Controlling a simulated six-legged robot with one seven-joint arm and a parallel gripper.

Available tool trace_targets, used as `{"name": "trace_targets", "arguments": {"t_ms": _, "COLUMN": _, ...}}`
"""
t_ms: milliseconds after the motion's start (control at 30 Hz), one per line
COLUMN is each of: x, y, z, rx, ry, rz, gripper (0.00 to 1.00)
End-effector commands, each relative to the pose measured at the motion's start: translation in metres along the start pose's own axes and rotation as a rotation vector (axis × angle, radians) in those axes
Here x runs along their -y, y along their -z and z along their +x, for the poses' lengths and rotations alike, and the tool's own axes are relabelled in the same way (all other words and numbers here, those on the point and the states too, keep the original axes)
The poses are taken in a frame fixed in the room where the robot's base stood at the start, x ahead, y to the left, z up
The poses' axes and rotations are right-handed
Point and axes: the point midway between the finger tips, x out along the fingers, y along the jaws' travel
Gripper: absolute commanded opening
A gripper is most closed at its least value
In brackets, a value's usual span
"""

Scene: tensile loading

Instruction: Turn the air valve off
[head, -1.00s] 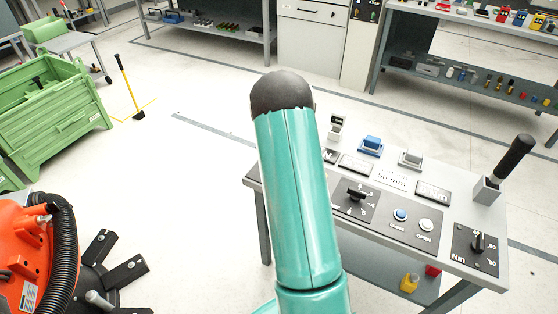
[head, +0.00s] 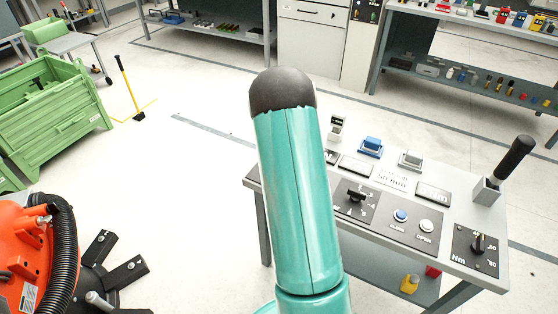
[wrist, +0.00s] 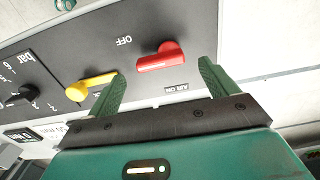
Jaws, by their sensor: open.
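The wrist view shows a red valve handle (wrist: 160,57) on a grey panel, between an "OFF" marking (wrist: 125,40) and an "AIR ON" label (wrist: 176,87). Its bar points left toward the yellow handle and lies roughly along the panel. My gripper (wrist: 161,70) is open, with one green finger left of the red handle and the other right of it. I see no clear contact. The left finger overlaps the right end of the yellow handle in the picture. In the head view my arm hides the gripper, and the red handle does not show.
A yellow handle (wrist: 90,87) and a black bar knob (wrist: 22,96) sit left of the red one. The head view shows the control table (head: 350,228) with knobs, buttons and an upright black lever (head: 514,157). Open floor and a green crate (head: 50,110) lie to the left.

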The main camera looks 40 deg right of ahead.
Motion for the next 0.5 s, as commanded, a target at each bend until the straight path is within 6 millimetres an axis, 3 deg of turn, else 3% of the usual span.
{"name": "trace_targets", "arguments": {"t_ms": 300, "x": 0.0, "y": 0.001, "z": -0.072, "rx": -0.004, "ry": 0.003, "rz": 0.001, "gripper": 0.85}}
{"name": "trace_targets", "arguments": {"t_ms": 500, "x": 0.0, "y": 0.0, "z": -0.097, "rx": -0.001, "ry": 0.001, "rz": 0.001, "gripper": 0.85}}
